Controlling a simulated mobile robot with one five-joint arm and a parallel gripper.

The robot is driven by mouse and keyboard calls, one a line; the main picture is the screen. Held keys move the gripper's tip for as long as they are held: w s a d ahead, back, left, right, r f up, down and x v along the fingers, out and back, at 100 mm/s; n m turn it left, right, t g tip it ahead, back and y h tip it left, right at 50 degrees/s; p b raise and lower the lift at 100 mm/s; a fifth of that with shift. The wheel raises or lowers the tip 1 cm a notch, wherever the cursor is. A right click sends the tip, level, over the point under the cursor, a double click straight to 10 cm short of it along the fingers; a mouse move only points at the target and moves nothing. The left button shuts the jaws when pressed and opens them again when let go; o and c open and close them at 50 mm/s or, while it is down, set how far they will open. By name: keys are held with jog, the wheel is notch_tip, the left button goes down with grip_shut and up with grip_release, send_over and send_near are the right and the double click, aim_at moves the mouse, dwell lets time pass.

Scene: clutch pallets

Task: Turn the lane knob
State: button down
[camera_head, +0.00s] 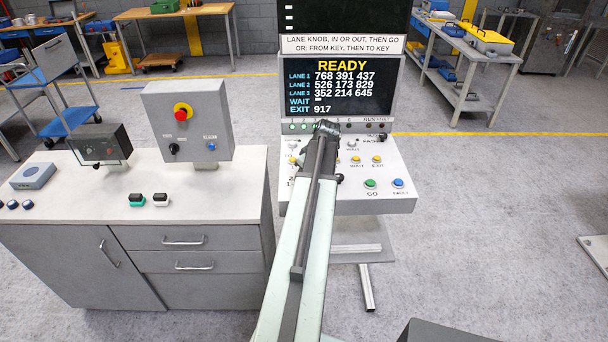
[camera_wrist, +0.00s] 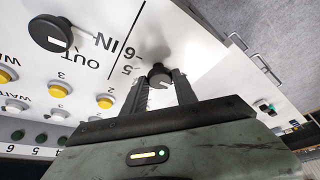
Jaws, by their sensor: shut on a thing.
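In the wrist view, my gripper (camera_wrist: 160,84) has its two dark fingers closed on a dark round knob (camera_wrist: 159,73) on the white sloping panel. The printed numbers 5 and 6 beside it mark it as the lane knob. Its pointer line and full dial are not clear. In the head view my arm covers this knob and the fingertips. A second black knob (camera_wrist: 50,33) with IN and OUT printed beside it stands apart from the gripper; it also shows right of my arm in the head view (camera_head: 340,178). The console screen (camera_head: 340,87) reads READY above three lanes of numbers.
The panel holds yellow buttons (camera_wrist: 105,101), a green GO button (camera_head: 370,183) and a blue button (camera_head: 398,183). A white-topped cabinet (camera_head: 215,185) with a grey box and red emergency button (camera_head: 182,113) stands close to the left. Open floor lies to the right.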

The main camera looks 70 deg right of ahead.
jog(key=c, duration=1)
grip_release()
jog(key=shift+w, duration=0.1)
jog(key=shift+r, duration=0.1)
jog(key=p+v, duration=0.7)
jog(key=shift+s+r, duration=0.2)
